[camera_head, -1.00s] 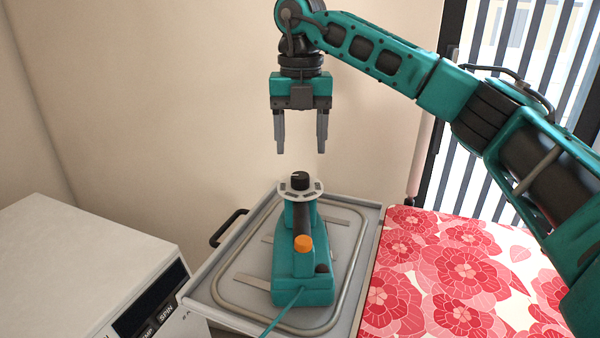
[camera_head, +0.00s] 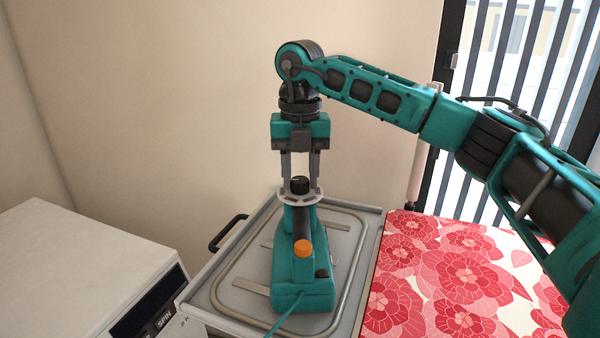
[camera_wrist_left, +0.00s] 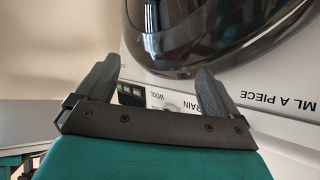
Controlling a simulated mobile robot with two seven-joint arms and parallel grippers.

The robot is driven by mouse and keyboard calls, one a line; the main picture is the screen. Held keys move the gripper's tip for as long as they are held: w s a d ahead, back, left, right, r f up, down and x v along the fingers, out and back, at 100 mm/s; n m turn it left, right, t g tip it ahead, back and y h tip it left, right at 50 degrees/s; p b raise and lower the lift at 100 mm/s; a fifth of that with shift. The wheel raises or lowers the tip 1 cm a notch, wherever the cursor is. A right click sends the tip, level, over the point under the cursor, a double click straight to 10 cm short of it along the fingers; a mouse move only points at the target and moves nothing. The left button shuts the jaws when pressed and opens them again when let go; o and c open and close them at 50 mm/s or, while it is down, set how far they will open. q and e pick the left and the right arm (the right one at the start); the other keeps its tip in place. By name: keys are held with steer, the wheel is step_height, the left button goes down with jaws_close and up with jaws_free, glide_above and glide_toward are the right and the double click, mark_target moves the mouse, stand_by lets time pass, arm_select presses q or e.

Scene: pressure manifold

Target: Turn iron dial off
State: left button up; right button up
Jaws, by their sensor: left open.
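The teal iron (camera_head: 303,285) stands upright on a grey metal tray, with an orange button (camera_head: 303,249) and a cable at its front. Its black dial (camera_head: 300,185) sits on top, above a pale ring plate (camera_head: 301,198). My right gripper (camera_head: 301,184) points straight down over the iron, its two fingers apart, one on each side of the dial. I cannot tell whether the fingers touch the dial. My left gripper (camera_wrist_left: 155,90) shows in the left wrist view, open and empty, in front of a white appliance.
The grey tray (camera_head: 345,215) has a raised tube rail and a black handle (camera_head: 228,233) at left. A white appliance (camera_head: 80,260) stands at left; its round dark door (camera_wrist_left: 200,35) shows in the left wrist view. A red floral ironing surface (camera_head: 450,275) lies at right.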

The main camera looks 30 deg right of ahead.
steer(key=c, duration=0.6)
